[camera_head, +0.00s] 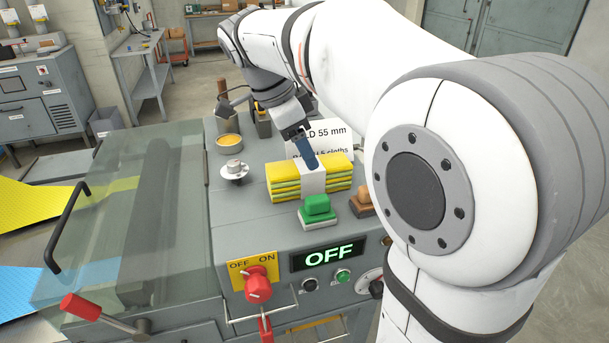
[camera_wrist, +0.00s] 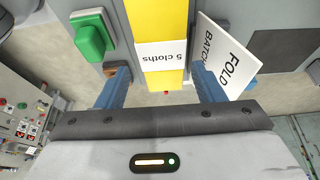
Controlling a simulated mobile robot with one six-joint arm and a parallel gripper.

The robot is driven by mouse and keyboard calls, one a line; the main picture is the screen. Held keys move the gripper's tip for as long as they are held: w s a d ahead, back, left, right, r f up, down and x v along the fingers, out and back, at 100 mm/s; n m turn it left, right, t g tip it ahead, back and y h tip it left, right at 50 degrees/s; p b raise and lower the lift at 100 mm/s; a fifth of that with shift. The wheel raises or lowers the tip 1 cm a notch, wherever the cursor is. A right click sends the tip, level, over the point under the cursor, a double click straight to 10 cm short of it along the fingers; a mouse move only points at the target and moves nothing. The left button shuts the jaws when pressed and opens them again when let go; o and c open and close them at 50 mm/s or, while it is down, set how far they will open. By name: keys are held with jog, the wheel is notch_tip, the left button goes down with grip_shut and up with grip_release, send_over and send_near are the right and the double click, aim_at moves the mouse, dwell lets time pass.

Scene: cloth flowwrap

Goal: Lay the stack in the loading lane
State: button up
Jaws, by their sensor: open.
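The stack of folded yellow cloths (camera_head: 283,181) lies flat on the grey machine top, with a printed white paper band around its middle. My gripper (camera_head: 309,160) is above the stack, with one blue finger showing in front of the band. In the wrist view the stack (camera_wrist: 172,20) runs up the picture between the two spread blue fingers of my gripper (camera_wrist: 162,88), with gaps on both sides. My gripper is open and holds nothing. I cannot tell how far the fingertips are above or beside the stack. I cannot pick out the loading lane for certain.
A white fold-and-batch card (camera_head: 335,139) stands behind the stack. A white dial-like piece (camera_head: 234,171) is left. A clear cover (camera_head: 140,215) spans the machine's left side. The display (camera_head: 328,254) reads OFF.

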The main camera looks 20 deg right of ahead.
jog(key=x, duration=0.5)
jog(key=shift+w+a+f+p, duration=0.1)
jog(key=shift+a+f+p, duration=0.2)
jog(key=shift+f, duration=0.1)
jog(key=c, duration=0.8)
jog(key=shift+c, duration=0.2)
notch_tip(320, 180, up, 9)
jog(key=shift+r, duration=0.5)
